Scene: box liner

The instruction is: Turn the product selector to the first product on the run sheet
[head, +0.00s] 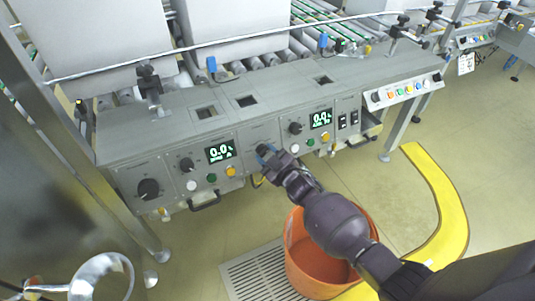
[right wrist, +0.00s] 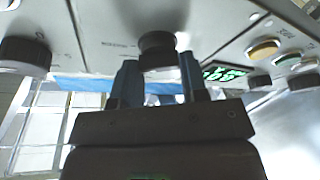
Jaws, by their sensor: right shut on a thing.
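A grey control panel (head: 135,175) runs along the front of the roller machine. My right gripper (head: 265,153) is at the middle of this panel, between its two lit displays. In the right wrist view, its two fingers (right wrist: 158,64) stand on either side of a round dark knob (right wrist: 157,46) and are shut on it. The knob is hidden behind the gripper in the head view, and I cannot read its setting. A small white sheet (head: 466,63) hangs at the far right; its text is too small to read. My left gripper is not in view.
The left display (head: 220,151) and right display (head: 320,119) glow green. Other dark knobs are a large one (head: 148,189), a smaller one (head: 186,164) and one at the right (head: 295,128). An orange bin (head: 294,262) stands below my right arm, beside a yellow floor strip (head: 440,195).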

